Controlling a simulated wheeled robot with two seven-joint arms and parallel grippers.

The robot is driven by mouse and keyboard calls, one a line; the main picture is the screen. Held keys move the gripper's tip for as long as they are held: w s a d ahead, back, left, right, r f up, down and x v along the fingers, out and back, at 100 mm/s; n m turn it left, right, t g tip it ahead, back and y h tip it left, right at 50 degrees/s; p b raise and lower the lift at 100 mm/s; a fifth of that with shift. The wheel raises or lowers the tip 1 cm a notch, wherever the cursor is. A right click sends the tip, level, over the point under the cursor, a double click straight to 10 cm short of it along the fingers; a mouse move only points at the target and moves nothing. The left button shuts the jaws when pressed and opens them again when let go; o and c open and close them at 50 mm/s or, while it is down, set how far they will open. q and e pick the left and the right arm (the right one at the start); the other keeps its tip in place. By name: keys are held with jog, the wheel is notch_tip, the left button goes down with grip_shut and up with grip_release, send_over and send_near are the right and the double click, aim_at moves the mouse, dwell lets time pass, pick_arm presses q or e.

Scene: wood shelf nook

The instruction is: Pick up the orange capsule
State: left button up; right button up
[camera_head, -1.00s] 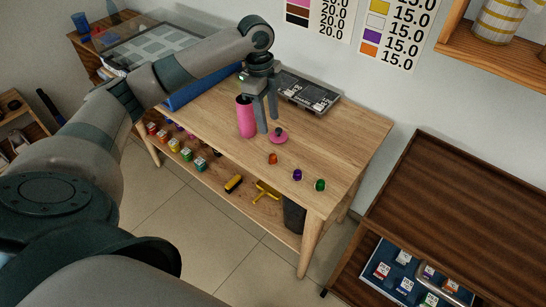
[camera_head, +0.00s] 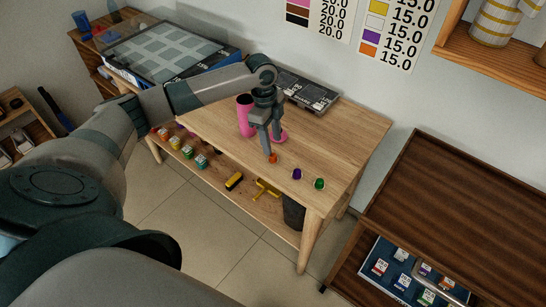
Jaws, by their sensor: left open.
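The small orange capsule (camera_head: 273,158) stands on the wooden table (camera_head: 340,130), left of a purple capsule (camera_head: 297,174) and a green capsule (camera_head: 319,184). My left gripper (camera_head: 271,145) points down just above and behind the orange capsule, with its jaws open. A fingertip overlaps the capsule's upper edge in the picture, so I cannot tell if they touch. My right gripper is not in view.
A pink cylinder (camera_head: 245,117) stands left of my gripper, and a pink lid (camera_head: 281,137) lies behind it, partly hidden. A dark case (camera_head: 307,92) sits at the table's back. The table's right part is clear.

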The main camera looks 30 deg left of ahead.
aim_at(273, 157)
pick_arm(q)
jog(key=shift+f+p, duration=0.45)
jog(key=shift+f, duration=0.2)
jog(key=shift+d+f+p, duration=0.1)
jog(key=shift+f+p, duration=0.5)
jog(key=shift+f, duration=1.35)
jog(key=shift+c, duration=0.4)
grip_shut()
